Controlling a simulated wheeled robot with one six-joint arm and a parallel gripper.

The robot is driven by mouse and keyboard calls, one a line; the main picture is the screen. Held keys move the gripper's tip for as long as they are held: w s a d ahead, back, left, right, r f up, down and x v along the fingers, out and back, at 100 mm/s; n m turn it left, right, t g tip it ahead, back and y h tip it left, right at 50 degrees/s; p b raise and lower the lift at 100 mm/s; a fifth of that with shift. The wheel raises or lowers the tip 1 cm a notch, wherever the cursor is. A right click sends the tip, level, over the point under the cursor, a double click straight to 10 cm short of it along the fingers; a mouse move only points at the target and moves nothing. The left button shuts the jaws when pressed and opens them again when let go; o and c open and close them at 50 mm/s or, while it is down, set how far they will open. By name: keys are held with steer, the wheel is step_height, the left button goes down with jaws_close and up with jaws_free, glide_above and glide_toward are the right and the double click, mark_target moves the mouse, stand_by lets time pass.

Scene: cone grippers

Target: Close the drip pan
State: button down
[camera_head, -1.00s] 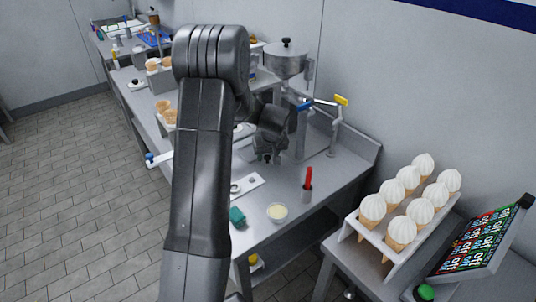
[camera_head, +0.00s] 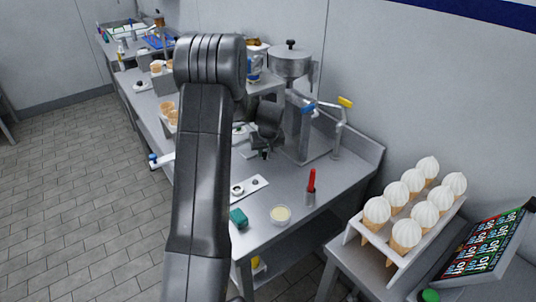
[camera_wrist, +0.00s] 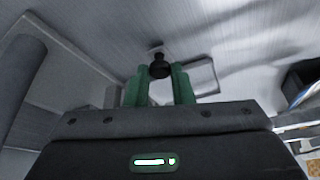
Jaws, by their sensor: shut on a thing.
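In the wrist view, the green fingers of my gripper (camera_wrist: 160,86) are closed around a small black knob (camera_wrist: 159,66). The knob appears to be the drip pan's handle. A pale squarish shape beside the knob may be part of the pan; its full outline is not clear. In the head view, my gripper (camera_head: 264,153) is low over the counter, just left of the foot of the dispenser (camera_head: 290,63) with its round metal hopper. The pan itself is hidden there by my gripper and arm.
A rack of white-topped cones (camera_head: 378,245) stands at right. The floor at left is clear.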

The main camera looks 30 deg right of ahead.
steer(key=c, duration=1.3)
jaws_free()
steer(key=shift+w, duration=0.25)
steer(key=shift+o, duration=0.2)
steer(key=shift+s+r, duration=0.1)
steer(key=b+v, duration=0.2)
steer(key=v, duration=1.1)
steer(key=shift+s+r, duration=0.15)
steer(key=shift+r, duration=0.15)
steer(key=shift+a, duration=0.15)
steer(key=p+x, duration=0.2)
steer(key=x, duration=1.1)
steer(key=shift+f, duration=0.25)
steer(key=shift+s+d+f, duration=0.1)
steer(key=shift+s+d, duration=0.05)
steer(key=shift+d, duration=0.1)
steer(key=shift+s, duration=0.75)
